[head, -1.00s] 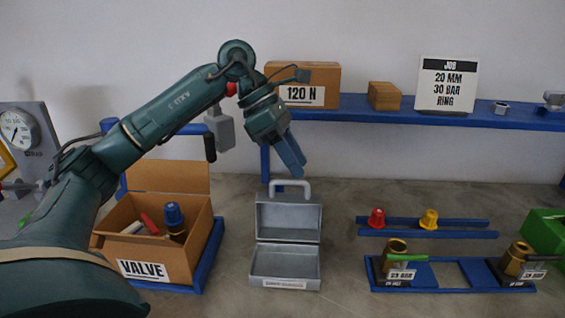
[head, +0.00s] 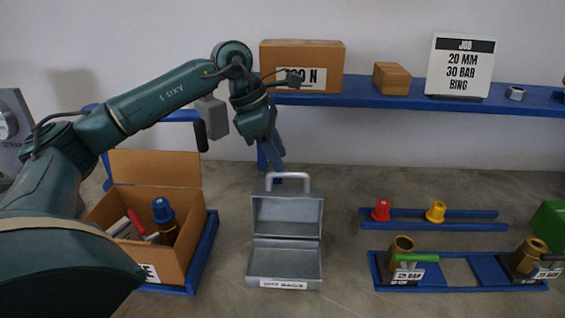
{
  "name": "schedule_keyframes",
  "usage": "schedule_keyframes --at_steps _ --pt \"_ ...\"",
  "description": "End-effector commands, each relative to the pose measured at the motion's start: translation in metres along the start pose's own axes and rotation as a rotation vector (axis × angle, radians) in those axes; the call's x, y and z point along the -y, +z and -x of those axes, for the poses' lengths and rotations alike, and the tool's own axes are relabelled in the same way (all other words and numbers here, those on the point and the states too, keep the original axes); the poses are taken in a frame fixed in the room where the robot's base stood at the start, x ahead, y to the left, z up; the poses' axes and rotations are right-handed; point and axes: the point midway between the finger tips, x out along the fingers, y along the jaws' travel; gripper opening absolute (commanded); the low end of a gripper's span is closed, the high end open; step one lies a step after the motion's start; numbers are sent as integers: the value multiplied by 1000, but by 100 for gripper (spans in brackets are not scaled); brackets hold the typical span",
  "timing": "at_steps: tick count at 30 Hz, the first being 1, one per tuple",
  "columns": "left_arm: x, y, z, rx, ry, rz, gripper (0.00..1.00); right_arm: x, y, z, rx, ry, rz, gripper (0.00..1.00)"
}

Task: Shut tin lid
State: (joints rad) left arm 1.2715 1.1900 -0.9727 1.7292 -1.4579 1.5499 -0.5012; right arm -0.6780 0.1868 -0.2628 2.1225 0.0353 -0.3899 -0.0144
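The grey metal tin (head: 284,262) stands on the bench in the middle of the head view. Its lid (head: 287,215) is up, with the inside facing me and a light handle (head: 288,177) on its top edge. My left gripper (head: 277,166) points down just behind and above the lid, near the handle. Its blue fingers look close together, and I cannot tell whether they are open or shut. I see nothing held in them. My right gripper is not in view.
An open cardboard box (head: 193,235) with a blue-capped part stands left of the tin. A blue rack with red (head: 381,210) and yellow (head: 436,211) caps and a blue fixture with brass vessels (head: 402,246) lie to the right. A blue shelf (head: 390,98) runs behind.

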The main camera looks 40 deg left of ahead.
Motion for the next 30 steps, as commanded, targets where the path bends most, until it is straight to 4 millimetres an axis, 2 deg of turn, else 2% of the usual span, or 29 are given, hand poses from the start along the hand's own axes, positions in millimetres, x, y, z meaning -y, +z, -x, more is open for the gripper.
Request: schedule_keyframes --at_steps 3,6,17,30 --pt "0 0 -18 -1 -1 0 36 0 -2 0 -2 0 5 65" --pt "0 0 -26 0 -1 0 36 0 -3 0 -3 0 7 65" --pt "0 0 -32 1 1 -1 36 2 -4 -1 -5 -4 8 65" --pt "0 0 -32 1 1 -1 2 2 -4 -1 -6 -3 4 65"
